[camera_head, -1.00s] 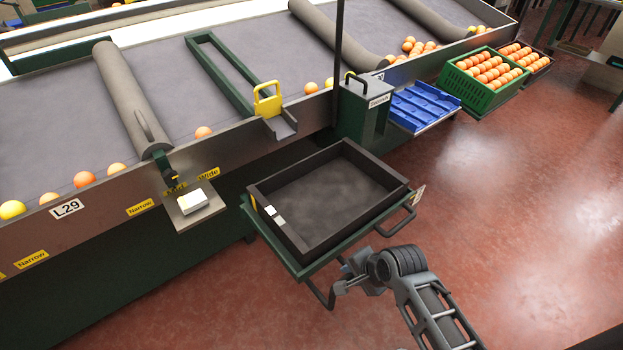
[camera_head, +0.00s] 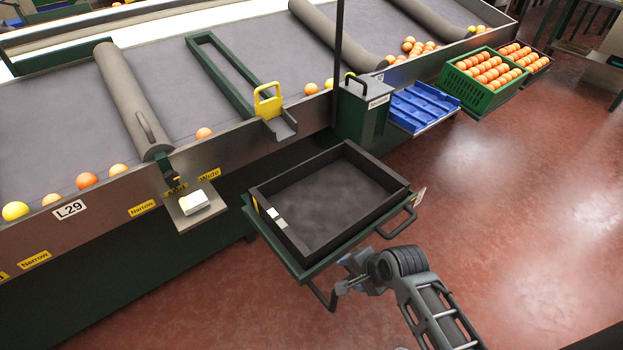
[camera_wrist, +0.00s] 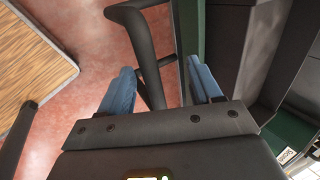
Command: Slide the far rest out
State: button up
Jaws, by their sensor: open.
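A black open crate (camera_head: 375,212) sits on a green rest (camera_head: 290,262) that stands out from the sorting line, with dark looped handles (camera_head: 400,222) on its front side. My gripper (camera_head: 342,282) is low at the front of this rest, by its lower handle bar (camera_head: 322,297). In the wrist view, my gripper (camera_wrist: 163,88) is open, its blue fingers either side of a dark bar (camera_wrist: 148,60); contact cannot be told. Farther right, another rest (camera_head: 437,126) bears a blue crate (camera_head: 425,107). Which rest is the far one is unclear.
The belt with oranges (camera_head: 87,180) runs along the back. A small shelf (camera_head: 185,215) with a white block juts out left of the crate. A green crate of oranges (camera_head: 487,80) stands back right. The red floor on the right is clear.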

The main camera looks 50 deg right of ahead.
jog(key=shift+r+p, duration=1.3)
jog(key=shift+r, duration=1.75)
jog(key=s+a+r+n+t+h+b, duration=0.1)
jog(key=s+a+r+n+t, duration=0.3)
jog(key=s+a+r+n, duration=0.5)
jog(key=s+a+r+n+t+y, duration=0.1)
jog(key=s+a+r+n+t, duration=0.1)
jog(key=r+n, duration=0.4)
jog(key=s+a+r+n+t+y, duration=0.1)
jog(key=s+a+r+n+t, duration=0.2)
jog(key=r, duration=0.6)
jog(key=s+a+n, duration=0.1)
jog(key=a+n, duration=0.1)
jog(key=n, duration=0.1)
jog(key=shift+a+r+y+b, duration=0.25)
jog(key=shift+r+y+b, duration=0.05)
jog(key=shift+r+b, duration=0.05)
